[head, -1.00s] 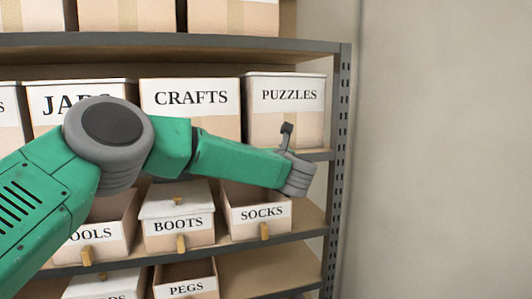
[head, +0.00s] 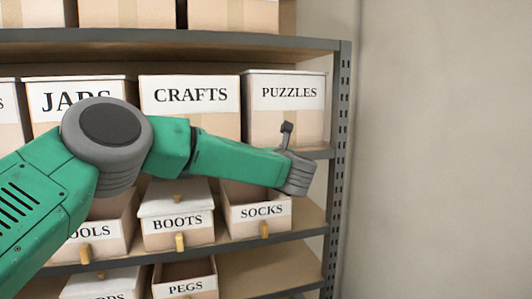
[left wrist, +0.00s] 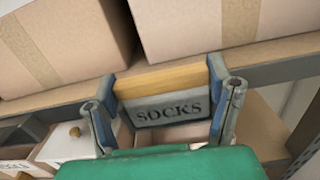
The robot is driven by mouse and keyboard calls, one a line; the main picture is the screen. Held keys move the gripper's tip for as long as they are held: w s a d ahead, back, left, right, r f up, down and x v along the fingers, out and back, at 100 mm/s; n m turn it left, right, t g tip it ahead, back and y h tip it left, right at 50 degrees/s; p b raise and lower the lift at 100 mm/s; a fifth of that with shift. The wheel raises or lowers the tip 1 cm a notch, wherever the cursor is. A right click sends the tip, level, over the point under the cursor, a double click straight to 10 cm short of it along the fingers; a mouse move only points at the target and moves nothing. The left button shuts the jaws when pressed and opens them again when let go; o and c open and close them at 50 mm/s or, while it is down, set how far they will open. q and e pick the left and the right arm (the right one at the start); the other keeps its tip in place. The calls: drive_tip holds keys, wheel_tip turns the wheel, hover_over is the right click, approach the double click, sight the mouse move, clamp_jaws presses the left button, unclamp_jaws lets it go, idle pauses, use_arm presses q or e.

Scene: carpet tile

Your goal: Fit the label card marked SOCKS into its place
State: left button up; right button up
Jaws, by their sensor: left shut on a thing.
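The grey label card marked SOCKS (left wrist: 172,109), with a wooden strip (left wrist: 166,79) along its top, shows upright and readable in the left wrist view. My left gripper (left wrist: 164,98) is shut on it, with a blue-padded finger at each end of the strip. I cannot tell whether the card touches the bin. My right gripper is in neither view.
The lidded BOOTS bin (head: 177,225) stands left of the SOCKS bin. The CRAFTS bin (head: 191,95) and PUZZLES bin (head: 290,91) stand on the shelf above. A slotted grey post (head: 342,150) bounds the rack at right. The open PEGS bin (head: 186,288) is below.

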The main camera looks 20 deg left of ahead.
use_arm(q)
drive_tip(key=o, duration=1)
drive_tip(key=shift+c, duration=0.2)
